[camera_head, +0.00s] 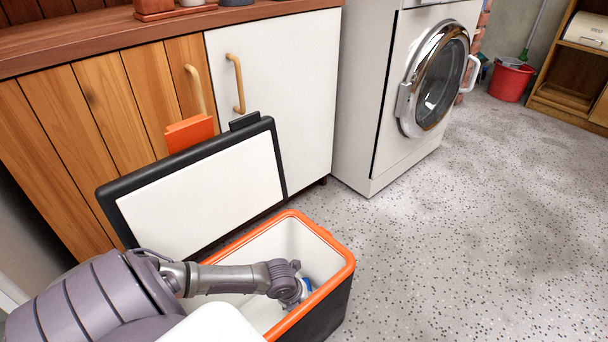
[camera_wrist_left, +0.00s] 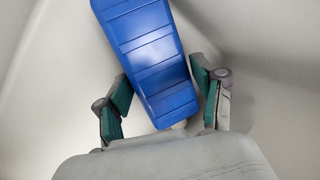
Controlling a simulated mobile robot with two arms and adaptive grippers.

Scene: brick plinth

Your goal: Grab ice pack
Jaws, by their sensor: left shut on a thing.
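The ice pack (camera_wrist_left: 148,50) is a blue ribbed block inside the cooler. In the left wrist view it stands tilted between the two green-padded fingers of my left gripper (camera_wrist_left: 163,98), which is shut on it. In the head view only a small blue bit of the ice pack (camera_head: 307,285) shows beside my left gripper (camera_head: 295,297), low inside the cooler (camera_head: 345,262). The cooler has a white inside, an orange rim and dark outer walls. My right gripper is not in view.
The cooler's lid (camera_head: 205,195) stands open at the back, against the wooden cabinet (camera_head: 85,130). A white cabinet door (camera_head: 285,90) and a washing machine (camera_head: 385,90) are behind. The speckled floor (camera_head: 470,230) to the right is clear. A red bucket (camera_head: 511,82) stands far back.

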